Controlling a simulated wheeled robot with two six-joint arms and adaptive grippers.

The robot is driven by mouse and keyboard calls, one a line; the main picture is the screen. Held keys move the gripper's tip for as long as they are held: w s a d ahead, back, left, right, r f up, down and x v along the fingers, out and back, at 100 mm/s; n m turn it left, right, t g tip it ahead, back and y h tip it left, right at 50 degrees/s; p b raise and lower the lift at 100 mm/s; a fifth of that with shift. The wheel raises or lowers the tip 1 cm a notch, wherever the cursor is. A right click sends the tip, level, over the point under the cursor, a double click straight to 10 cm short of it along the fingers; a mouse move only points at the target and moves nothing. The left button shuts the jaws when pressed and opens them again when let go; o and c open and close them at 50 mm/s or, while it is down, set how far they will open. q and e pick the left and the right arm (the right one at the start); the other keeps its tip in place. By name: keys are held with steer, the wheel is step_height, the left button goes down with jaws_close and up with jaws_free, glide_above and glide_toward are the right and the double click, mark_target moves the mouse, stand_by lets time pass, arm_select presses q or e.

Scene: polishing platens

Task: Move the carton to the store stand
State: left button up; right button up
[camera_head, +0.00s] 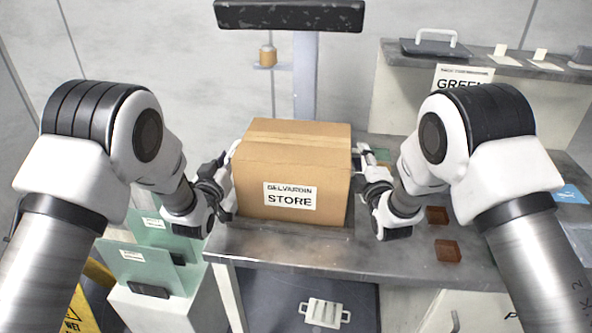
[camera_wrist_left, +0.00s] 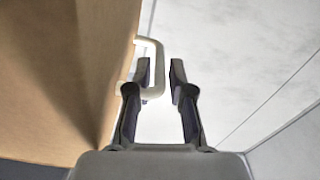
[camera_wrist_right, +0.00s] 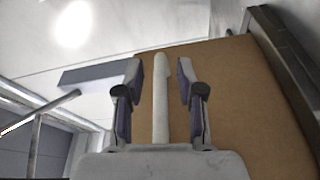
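The carton (camera_head: 292,170), a brown taped box labelled "STORE", sits upright on the grey bench (camera_head: 300,250). Pale handles stick out from its sides; one shows in the left wrist view (camera_wrist_left: 158,75) and one in the right wrist view (camera_wrist_right: 160,95). My left gripper (camera_head: 226,180) is at the carton's left side, open, with the handle bar between its fingers. My right gripper (camera_head: 366,178) is at the right side, open, with the other handle between its fingers and gaps on both sides. I see no stand clearly marked as the store stand.
A pale stand (camera_head: 405,100) labelled "GREEN" is at the back right, carrying a dark lidded item (camera_head: 432,48). Small reddish-brown blocks (camera_head: 447,250) lie on the bench's right. Green panels (camera_head: 146,265) stand at lower left, near a yellow wet-floor sign (camera_head: 75,312). A column rises behind the carton.

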arm_select(q)
jaws_close()
arm_select(e)
jaws_close()
